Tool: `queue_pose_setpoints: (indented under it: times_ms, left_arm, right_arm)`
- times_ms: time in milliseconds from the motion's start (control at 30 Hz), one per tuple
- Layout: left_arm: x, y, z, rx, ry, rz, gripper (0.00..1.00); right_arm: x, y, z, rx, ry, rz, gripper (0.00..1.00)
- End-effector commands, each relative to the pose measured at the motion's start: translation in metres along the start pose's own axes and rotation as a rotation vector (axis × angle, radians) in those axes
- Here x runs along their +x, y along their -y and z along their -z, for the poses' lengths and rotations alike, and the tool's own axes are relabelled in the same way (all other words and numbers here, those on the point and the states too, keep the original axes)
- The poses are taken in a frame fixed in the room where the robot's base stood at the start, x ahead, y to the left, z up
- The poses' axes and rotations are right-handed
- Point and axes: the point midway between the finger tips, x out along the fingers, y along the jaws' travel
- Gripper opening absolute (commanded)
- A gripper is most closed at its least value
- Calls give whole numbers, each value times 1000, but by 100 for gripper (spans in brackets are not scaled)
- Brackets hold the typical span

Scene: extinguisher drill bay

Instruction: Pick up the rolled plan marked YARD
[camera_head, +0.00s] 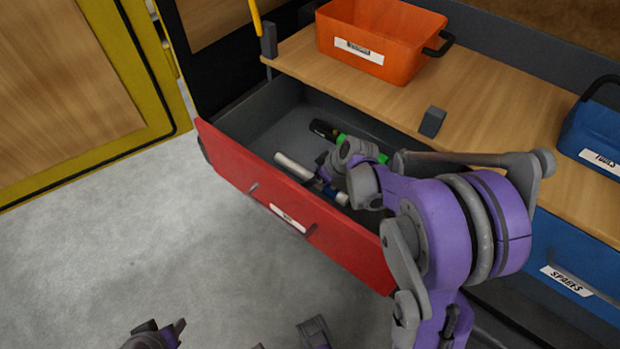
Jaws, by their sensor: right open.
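A white roll (293,167) lies in the open red drawer (245,182), near its front panel. No YARD marking can be read on it. A blue patch and another short white piece (341,198) show farther right along the same line; I cannot tell whether they belong to the same roll. My right gripper (323,175) reaches down into the drawer, open, at the right end of the visible white length. Its wrist hides part of the drawer contents. Purple and grey parts at the bottom edge (155,336) look like my left gripper, mostly cut off.
A black and green object (338,134) lies behind the roll in the drawer. An orange bin (375,40) and a blue TOOLS bin (596,135) stand on the wooden worktop (480,115). A blue SPARES drawer (575,265) is at right. Grey floor at left is clear.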

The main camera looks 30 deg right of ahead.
Motion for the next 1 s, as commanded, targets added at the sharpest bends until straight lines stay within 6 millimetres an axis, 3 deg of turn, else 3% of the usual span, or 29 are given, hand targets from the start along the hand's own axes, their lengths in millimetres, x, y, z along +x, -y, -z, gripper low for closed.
queue_pose_setpoints:
  times_ms: [100, 333, 767, 1000]
  left_arm:
    - [2, 0, -1, 0, 1, 0, 50]
    - [2, 0, -1, 0, 1, 0, 50]
    - [2, 0, -1, 0, 1, 0, 50]
    - [2, 0, -1, 0, 1, 0, 50]
  right_arm:
    - [9, 0, 0, 0, 0, 0, 76]
    - [10, 0, 0, 1, 0, 0, 76]
    - [9, 0, 0, 1, 0, 0, 0]
    - [9, 0, 0, 1, 0, 0, 0]
